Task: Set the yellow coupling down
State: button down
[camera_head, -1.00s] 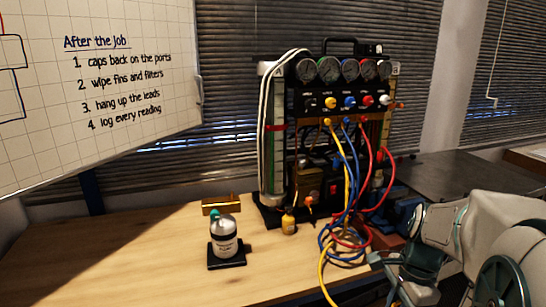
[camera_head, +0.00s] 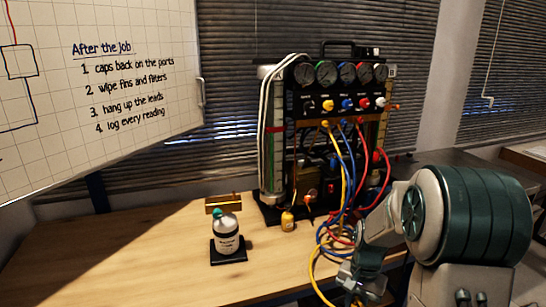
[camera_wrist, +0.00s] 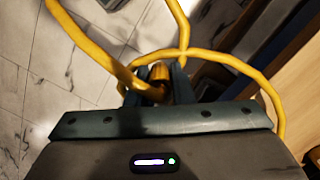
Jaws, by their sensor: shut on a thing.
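My gripper (camera_wrist: 157,88) is shut on the yellow coupling (camera_wrist: 160,72) at the end of the yellow hose (camera_wrist: 92,52). The wrist view shows tiled floor beyond it, with the bench edge to the right. In the head view my gripper (camera_head: 352,283) is low, by the front edge of the wooden bench (camera_head: 180,255). The coupling cannot be made out there. The yellow hose (camera_head: 314,262) runs from the gauge rig (camera_head: 340,105) and loops down at the bench's front edge.
Blue and red hoses (camera_head: 372,200) hang from the rig and coil at its front right. The bench's left part is clear.

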jog(key=w+a+f+n+p, duration=0.1)
jog(key=w+a+f+n, duration=0.2)
jog(key=a+f+n, duration=0.3)
jog(key=shift+w+f+n+h+p, duration=0.2)
jog(key=shift+f+n+h+p, duration=0.2)
jog(key=shift+f, duration=0.35)
jog(key=shift+d, duration=0.1)
